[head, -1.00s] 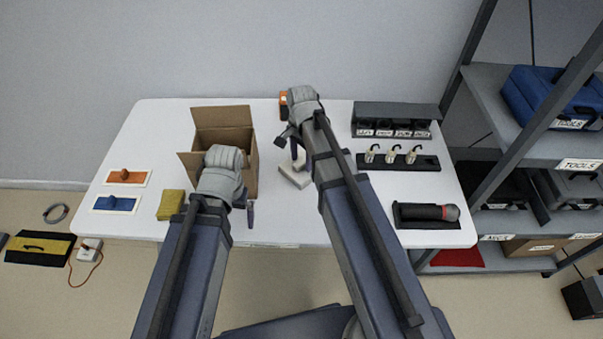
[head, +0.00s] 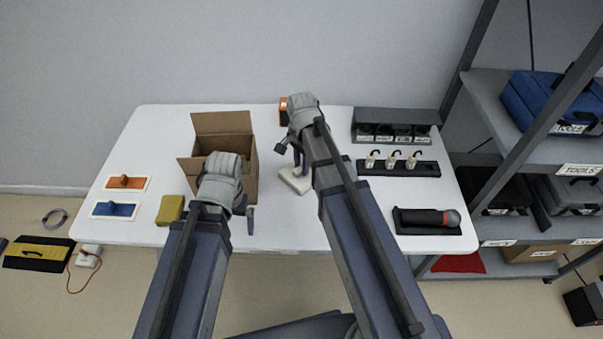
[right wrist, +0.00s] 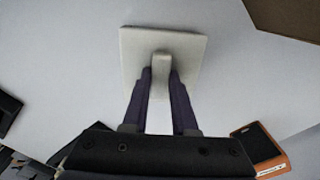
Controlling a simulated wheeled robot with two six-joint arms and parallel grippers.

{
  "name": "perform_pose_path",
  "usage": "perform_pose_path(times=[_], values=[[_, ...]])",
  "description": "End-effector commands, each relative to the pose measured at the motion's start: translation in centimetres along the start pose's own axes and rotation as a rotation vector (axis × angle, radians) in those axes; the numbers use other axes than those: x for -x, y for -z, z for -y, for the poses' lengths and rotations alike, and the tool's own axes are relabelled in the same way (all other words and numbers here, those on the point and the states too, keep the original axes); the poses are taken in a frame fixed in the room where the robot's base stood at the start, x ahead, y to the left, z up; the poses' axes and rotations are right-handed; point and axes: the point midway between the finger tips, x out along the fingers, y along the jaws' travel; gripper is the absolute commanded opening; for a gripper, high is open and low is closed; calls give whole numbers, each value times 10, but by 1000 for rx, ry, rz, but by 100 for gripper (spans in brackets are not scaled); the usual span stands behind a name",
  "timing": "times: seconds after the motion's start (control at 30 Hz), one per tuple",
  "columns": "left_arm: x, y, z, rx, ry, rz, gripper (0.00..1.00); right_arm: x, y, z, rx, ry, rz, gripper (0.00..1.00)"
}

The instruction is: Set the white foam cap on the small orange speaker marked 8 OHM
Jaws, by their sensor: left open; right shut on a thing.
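The white foam cap (head: 294,180) is a flat square slab with an upright grip; it also shows in the right wrist view (right wrist: 188,47). My right gripper (right wrist: 160,78) is shut on that grip, with the slab beyond its fingertips. I cannot tell whether the slab touches the table. The small orange speaker (head: 283,103) is at the table's back edge, partly hidden by my right wrist. Its orange side and dark top show in the right wrist view (right wrist: 270,158); its marking is unreadable. My left gripper (head: 249,214) is open and empty near the table's front edge.
An open cardboard box (head: 221,124) stands left of the cap. A dark labelled rack (head: 395,113) and a black stand with hooked pieces (head: 420,169) are to the right. A yellow sponge (head: 170,209) lies front left.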

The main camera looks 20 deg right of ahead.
Motion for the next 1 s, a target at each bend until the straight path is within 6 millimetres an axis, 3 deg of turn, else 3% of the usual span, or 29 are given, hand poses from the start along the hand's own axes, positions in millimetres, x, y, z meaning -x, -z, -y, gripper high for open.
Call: perform_pose_path(times=[0.47, 0.67, 1.0], values=[[6, 0, 1, 0, 0, 0, 100, 7, 0, 0, 0, 0, 0, 0], [26, -2, 2, 0, 0, 0, 100, 26, 0, 0, 0, 0, 0, 0], [78, -5, 7, 0, 0, 0, 100, 78, 0, 0, 0, 0, 0, 0]])
